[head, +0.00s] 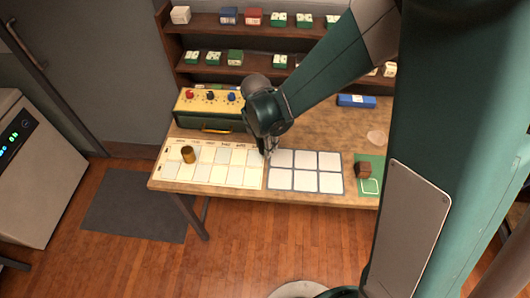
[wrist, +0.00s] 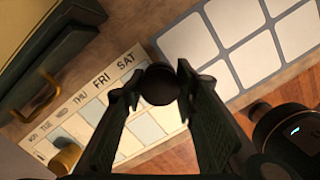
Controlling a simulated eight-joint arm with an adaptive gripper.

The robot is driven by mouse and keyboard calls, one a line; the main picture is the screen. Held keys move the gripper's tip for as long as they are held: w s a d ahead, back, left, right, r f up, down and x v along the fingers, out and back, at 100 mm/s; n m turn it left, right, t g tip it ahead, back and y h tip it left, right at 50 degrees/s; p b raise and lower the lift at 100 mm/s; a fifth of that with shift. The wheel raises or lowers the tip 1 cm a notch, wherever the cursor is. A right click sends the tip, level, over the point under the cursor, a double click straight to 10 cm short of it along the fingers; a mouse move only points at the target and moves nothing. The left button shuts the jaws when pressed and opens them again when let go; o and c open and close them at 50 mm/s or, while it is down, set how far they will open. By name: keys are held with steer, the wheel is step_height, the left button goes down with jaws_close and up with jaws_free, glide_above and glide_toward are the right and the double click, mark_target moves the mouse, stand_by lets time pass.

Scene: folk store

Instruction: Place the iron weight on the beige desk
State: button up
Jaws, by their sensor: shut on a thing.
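My gripper (head: 267,150) is over the desk, near the gap between the weekday board and the blue-grey grid card. In the wrist view my gripper (wrist: 158,86) is shut on a dark, round-topped thing, which looks like the iron weight (wrist: 158,84). I cannot make out the weight in the head view, where my gripper hides it. The beige desk (head: 330,127) has a worn, wood-like top and stands against the shelves. I cannot tell whether the weight touches the desk.
A brass cylinder (head: 188,155) stands on the weekday board (head: 172,172). A green box with coloured knobs (head: 209,118) is behind it. The grid card (head: 305,158) is empty. A brown cube (head: 363,170) sits on a green mat at right. Bare desk lies behind the grid card.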

mark_target(262, 145)
steer(key=shift+f, duration=0.25)
steer(key=shift+f, duration=2)
steer(key=shift+f+b, duration=0.15)
steer(key=shift+b, duration=0.2)
steer(key=o, duration=1.3)
steer(key=shift+r+p, duration=0.25)
steer(key=shift+p, duration=0.05)
steer(key=shift+s+a+r+p, duration=0.1)
steer(key=shift+s+a+r, duration=0.1)
steer(key=shift+r, duration=1.75)
steer(key=shift+s+a+r+p, duration=0.1)
steer(key=shift+s+r+p, duration=0.1)
steer(key=shift+r, duration=1.8)
steer(key=shift+s+a+r+p, duration=0.1)
steer(key=shift+s+r, duration=0.1)
steer(key=shift+r, duration=1.75)
